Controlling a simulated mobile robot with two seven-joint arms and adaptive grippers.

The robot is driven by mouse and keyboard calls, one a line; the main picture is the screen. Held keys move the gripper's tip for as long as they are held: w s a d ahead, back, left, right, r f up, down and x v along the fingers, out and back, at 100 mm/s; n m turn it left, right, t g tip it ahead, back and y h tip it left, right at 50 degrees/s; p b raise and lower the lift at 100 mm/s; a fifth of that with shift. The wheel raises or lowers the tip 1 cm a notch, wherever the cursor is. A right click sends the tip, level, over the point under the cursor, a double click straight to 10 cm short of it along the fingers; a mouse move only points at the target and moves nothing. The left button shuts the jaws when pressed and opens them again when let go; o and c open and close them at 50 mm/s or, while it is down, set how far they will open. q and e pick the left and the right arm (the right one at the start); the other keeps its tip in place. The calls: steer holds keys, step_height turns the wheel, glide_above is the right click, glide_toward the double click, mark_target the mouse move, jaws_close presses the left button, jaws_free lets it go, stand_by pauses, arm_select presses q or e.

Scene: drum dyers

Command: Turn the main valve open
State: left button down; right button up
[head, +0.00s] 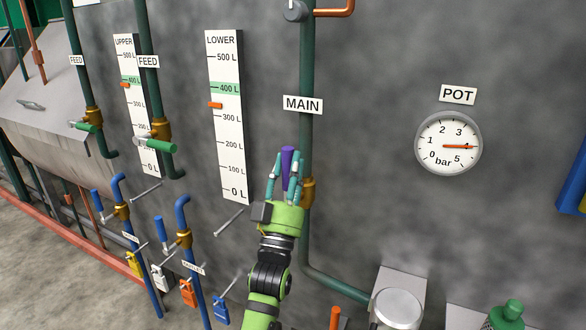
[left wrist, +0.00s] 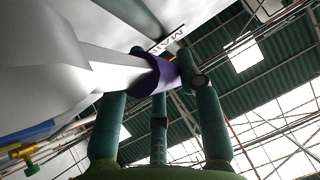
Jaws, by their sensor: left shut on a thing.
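The main valve (head: 308,191) is a brass body on a green vertical pipe (head: 306,140), below a "MAIN" sign (head: 303,104). My left gripper (head: 286,165) stands in front of it, fingers pointing up. It is shut on the purple handle grip (head: 288,153), which points upward. In the left wrist view the fingers (left wrist: 160,78) close around the purple sleeve (left wrist: 152,77), with a pale lever (left wrist: 112,65) running into it. The fingers and wrist hide part of the handle and valve. My right gripper is not in view.
A "POT" gauge (head: 448,143) on the grey wall reads near 4 bar. Two level scales (head: 228,160) (head: 140,140) and green-handled feed valves (head: 160,143) are at left. Blue pipes (head: 190,255) with padlocks (head: 188,291) stand below. A silver cylinder (head: 398,307) is low at right.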

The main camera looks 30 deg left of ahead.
arm_select(q)
steer(key=shift+r, duration=0.1)
steer(key=c, duration=0.8)
jaws_free()
steer(key=shift+w, duration=0.1)
steer(key=shift+a, duration=0.1)
steer(key=v, duration=1.2)
